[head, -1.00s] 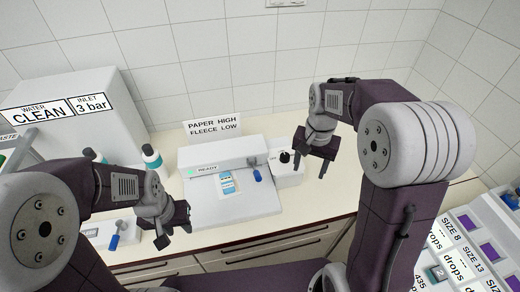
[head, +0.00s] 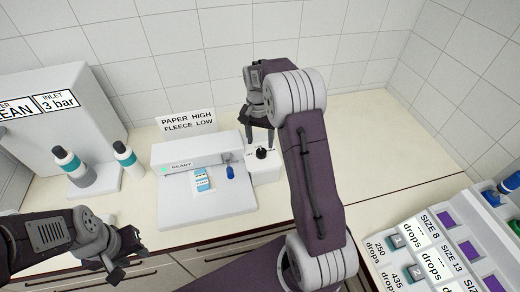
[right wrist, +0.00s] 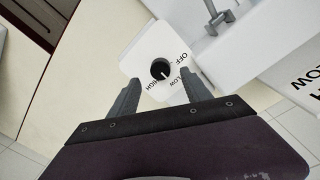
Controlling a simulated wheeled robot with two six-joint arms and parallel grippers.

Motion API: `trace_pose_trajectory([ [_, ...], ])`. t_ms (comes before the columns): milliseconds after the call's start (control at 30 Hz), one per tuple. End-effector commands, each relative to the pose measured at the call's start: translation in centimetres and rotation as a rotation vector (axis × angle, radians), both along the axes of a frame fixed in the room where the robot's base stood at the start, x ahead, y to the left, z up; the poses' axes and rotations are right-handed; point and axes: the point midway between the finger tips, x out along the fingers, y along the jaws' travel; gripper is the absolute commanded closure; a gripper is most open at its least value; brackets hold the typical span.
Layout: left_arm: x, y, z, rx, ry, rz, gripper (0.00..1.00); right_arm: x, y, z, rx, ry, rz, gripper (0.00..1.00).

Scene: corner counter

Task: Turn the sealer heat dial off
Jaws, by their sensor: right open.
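The sealer (head: 180,210) is a white machine on the counter with a green light, marked READY. The black heat dial (head: 262,153) sits on a white box (head: 268,173) at the sealer's right. In the right wrist view the dial (right wrist: 160,69) has a white pointer mark, with OFF, LOW and HIGH printed around it. I cannot tell exactly which word the mark points to. My right gripper (right wrist: 160,82) is open, its fingers apart on either side of the dial in that view, not closed on it. My left gripper (head: 128,268) is open and empty at the counter's front left.
A sign (head: 187,121) reading PAPER HIGH, FLEECE LOW stands behind the sealer. A pouch (head: 203,182) and a blue handle (head: 230,172) are on the sealer. Two bottles (head: 67,160) (head: 125,155) stand left. A sloped rack of labelled drops (head: 440,235) is at right. Counter right of the dial is clear.

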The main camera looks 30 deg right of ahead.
Motion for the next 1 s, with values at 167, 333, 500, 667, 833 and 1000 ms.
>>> trace_pose_trajectory([
  [167, 0.0, 0.0, 0.4, 0.0, 0.0, 0.0, 0.64, -0.3, -0.1, -3.5, 0.001, 0.004, 0.0, 0.43],
  [333, 0.0, 0.0, 0.6, 0.0, 0.0, 0.0, 0.64, -0.2, -0.1, -5.3, 0.001, 0.002, 0.0, 0.43],
  [500, 0.0, 0.0, 0.6, 0.0, 0.0, 0.0, 0.64, -0.2, -0.1, -5.5, 0.0, -0.001, 0.0, 0.43],
  [667, 0.0, 0.0, 0.6, 0.0, 0.0, 0.0, 0.64, -0.2, -0.1, -5.5, -0.001, -0.001, 0.0, 0.6],
  [833, 0.0, 0.0, 0.6, 0.0, 0.0, 0.0, 0.64, -0.2, -0.1, -5.5, -0.001, -0.001, 0.0, 1.0],
  [1000, 0.0, 0.0, 0.7, 0.0, 0.0, 0.0, 0.64, -0.2, -0.2, -5.5, 0.0, 0.0, 0.009, 1.0],
])
